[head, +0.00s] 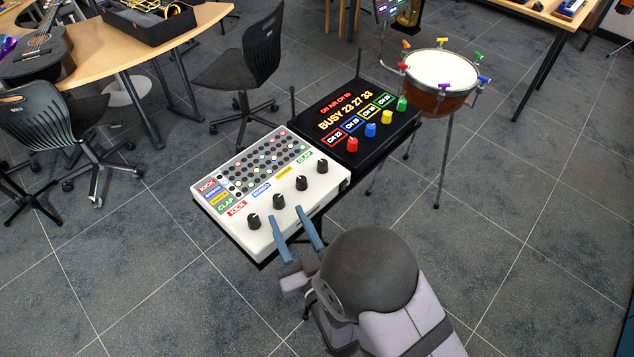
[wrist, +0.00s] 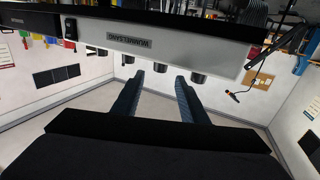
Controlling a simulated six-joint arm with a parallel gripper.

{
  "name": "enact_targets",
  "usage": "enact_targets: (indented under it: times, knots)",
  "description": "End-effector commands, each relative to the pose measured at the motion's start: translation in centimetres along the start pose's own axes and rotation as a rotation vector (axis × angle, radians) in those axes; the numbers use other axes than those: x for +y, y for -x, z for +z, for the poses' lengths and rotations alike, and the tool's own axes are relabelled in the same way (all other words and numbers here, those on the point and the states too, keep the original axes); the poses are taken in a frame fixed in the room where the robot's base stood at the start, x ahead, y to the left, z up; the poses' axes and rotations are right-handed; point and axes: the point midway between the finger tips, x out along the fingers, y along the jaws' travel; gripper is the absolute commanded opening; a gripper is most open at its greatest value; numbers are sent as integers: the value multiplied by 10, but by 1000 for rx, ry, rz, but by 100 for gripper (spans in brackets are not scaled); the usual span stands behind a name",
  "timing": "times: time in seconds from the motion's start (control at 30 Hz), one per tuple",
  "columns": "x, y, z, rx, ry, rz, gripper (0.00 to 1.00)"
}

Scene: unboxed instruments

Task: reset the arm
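My gripper (head: 291,229) is in the head view at the lower middle, its two blue-grey fingers spread apart with nothing between them. The fingertips are by the front edge of a white drum machine (head: 240,222), close to its black knobs; I cannot tell whether they touch. In the wrist view the two fingers of my gripper (wrist: 157,88) are also apart, and the white front face of the drum machine (wrist: 190,48) runs across above them. Several of its knobs show beyond the face. The rest of my arm hides the floor at the lower right.
A black box (head: 345,142) with a lit display and coloured knobs adjoins the drum machine on the same stand. A drum (head: 440,82) on a stand is behind it at right. Chairs (head: 245,70) and a wooden table (head: 200,22) are at left. Floor at lower left is clear.

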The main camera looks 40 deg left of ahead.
Motion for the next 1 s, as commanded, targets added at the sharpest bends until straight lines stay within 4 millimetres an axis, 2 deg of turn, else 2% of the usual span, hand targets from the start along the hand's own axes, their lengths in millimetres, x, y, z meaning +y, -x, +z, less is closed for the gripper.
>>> enact_targets:
  times: [0.17,0.27,0.37,0.57,0.67,0.77,0.9,1.0]
  knots:
    - [7,-2,-2,-11,1,12,39]
    - [23,-4,-6,-46,5,41,39]
    - [52,-6,-9,-109,8,90,39]
    - [133,6,-3,-302,-26,234,39]
    - [178,25,1,-416,-66,318,39]
    - [220,55,5,-539,-120,406,39]
    - [268,111,8,-708,-215,524,39]
    - [292,159,8,-825,-295,603,39]
